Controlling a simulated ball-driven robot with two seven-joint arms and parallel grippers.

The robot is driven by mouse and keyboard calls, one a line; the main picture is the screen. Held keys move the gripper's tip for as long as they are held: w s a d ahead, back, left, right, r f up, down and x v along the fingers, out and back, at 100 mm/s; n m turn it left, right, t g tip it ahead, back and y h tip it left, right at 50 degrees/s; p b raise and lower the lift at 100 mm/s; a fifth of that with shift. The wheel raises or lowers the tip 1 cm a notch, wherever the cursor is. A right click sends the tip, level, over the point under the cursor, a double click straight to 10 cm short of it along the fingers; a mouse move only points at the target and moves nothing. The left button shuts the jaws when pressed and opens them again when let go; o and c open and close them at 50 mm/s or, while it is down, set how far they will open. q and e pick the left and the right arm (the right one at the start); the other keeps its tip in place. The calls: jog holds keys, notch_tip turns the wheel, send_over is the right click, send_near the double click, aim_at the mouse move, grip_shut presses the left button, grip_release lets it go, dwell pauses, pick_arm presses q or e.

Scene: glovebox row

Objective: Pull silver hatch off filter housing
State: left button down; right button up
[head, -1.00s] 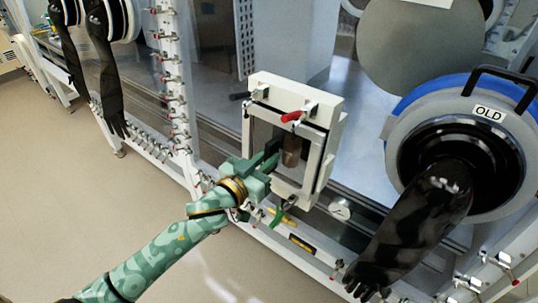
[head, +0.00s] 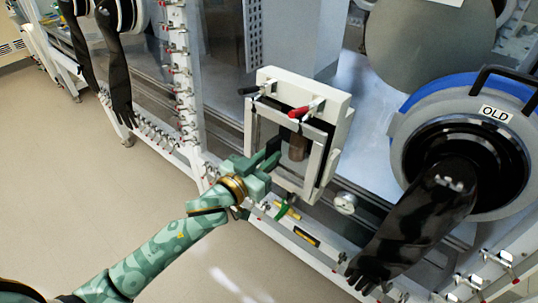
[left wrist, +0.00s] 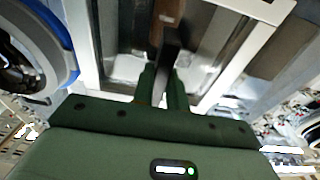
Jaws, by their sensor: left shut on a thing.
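The filter housing (head: 342,112) is a pale box on the glovebox front, in the middle of the head view. Its silver hatch (head: 316,166) is a square metal frame around a see-through pane; a brown cylinder (head: 298,147) shows behind it. A dark band shows between hatch and housing at the right; I cannot tell how wide the gap is. My left gripper (head: 266,163) is at the hatch's lower left, shut on its dark handle. In the left wrist view the fingers (left wrist: 163,85) close on this handle (left wrist: 170,48), with the silver frame (left wrist: 236,68) behind. My right gripper is out of view.
A red-handled clamp (head: 307,108) and a black-handled clamp (head: 257,88) sit on the housing's top. A black glove (head: 420,215) hangs from the port labelled OLD (head: 495,114) at the right. A gauge (head: 345,203) is below right. Open floor (head: 130,210) lies at the left.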

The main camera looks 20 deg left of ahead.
pick_arm(q)
jog(key=r+p+v, duration=0.1)
jog(key=p+v, duration=0.2)
jog(key=v, duration=0.4)
jog(key=shift+s, duration=0.3)
jog(key=shift+a+r, duration=0.1)
dwell(0.3)
